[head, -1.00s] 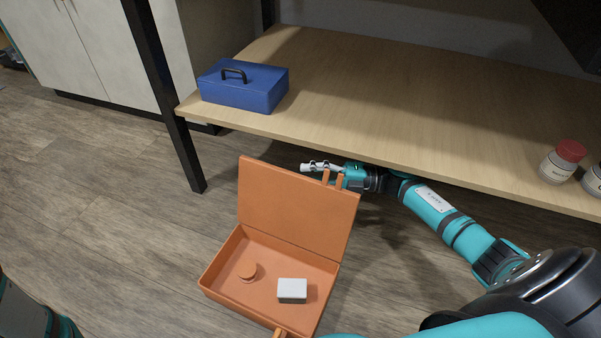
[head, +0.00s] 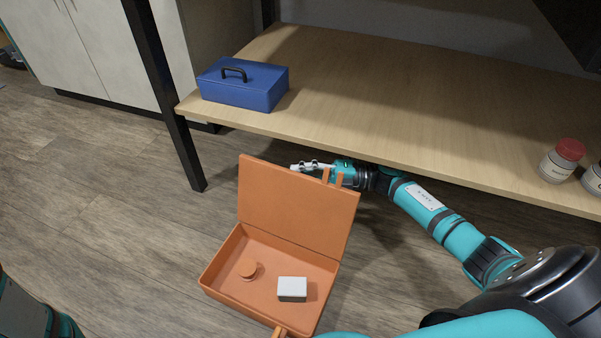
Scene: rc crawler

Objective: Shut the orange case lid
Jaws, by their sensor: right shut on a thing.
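The orange case (head: 220,278) stands on the floor with its lid (head: 290,208) upright and tilted back, wide open. Two orange prongs (head: 338,179) stick up from the lid's top edge. A white block (head: 292,287) and a round orange piece (head: 248,268) lie inside the case. My right gripper (head: 300,167) is shut behind the lid's top edge, pointing left, with the prongs in front of it. What lies between its jaws is not clear, nor whether it touches the lid. My left gripper is not in view.
A wooden shelf (head: 400,110) spans the back, above and behind my right gripper. A blue box (head: 245,88) stands at its left end, red-lidded jars (head: 560,163) at its right. A dark post (head: 172,110) holds the shelf. The floor left of the case is clear.

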